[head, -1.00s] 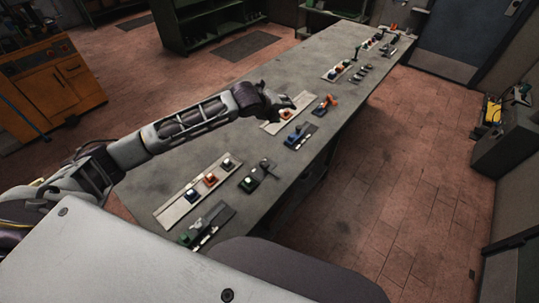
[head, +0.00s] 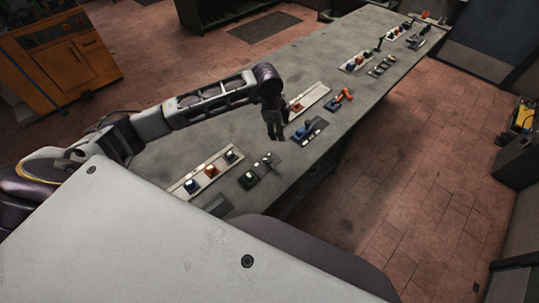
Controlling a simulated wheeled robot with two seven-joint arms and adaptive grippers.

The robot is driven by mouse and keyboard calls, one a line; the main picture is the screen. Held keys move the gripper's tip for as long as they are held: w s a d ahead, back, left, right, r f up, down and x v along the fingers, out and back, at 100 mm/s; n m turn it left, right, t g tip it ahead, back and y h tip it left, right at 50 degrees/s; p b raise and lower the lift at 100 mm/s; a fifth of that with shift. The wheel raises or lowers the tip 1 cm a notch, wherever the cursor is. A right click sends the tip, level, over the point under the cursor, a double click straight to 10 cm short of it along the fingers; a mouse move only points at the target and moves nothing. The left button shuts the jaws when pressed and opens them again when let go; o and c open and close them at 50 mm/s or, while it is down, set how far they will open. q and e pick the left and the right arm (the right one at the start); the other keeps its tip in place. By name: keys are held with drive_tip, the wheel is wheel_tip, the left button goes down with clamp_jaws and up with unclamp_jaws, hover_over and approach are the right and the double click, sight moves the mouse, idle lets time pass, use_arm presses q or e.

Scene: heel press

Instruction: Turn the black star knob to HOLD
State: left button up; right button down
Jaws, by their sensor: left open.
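A dark control plate (head: 250,180) lies on the grey bench at its near edge. My left gripper (head: 275,136) points down over the bench, just beyond the knob in the picture. It is open and holds nothing that I can see. I see no clear contact with the knob. My right gripper is not in view.
A blue-handled unit (head: 306,131) and an orange-handled unit (head: 341,99) sit farther along the bench (head: 340,60). Several more controls stand at its far end.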

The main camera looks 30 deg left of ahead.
sight(267, 159)
use_arm(q)
drive_tip(key=shift+s+a+f+n+g+y, duration=0.1)
drive_tip(key=shift+s+a+n+g+y, duration=0.15)
drive_tip(key=shift+s+a+n+g, duration=0.75)
drive_tip(key=shift+s+d+f+n+t+y, duration=0.15)
drive_tip(key=shift+s+n, duration=0.35)
drive_tip(key=shift+n, duration=1.15)
drive_tip(key=shift+s+a+f+n+g+y, duration=0.1)
drive_tip(key=shift+s+a+n+g+y, duration=0.3)
drive_tip(key=shift+s+n, duration=0.65)
drive_tip(key=shift+w+n, duration=0.3)
drive_tip(key=shift+n, duration=0.1)
drive_tip(key=shift+f, duration=0.1)
drive_tip(key=shift+f+p, duration=0.6)
drive_tip(key=shift+f, duration=6.15)
clamp_jaws()
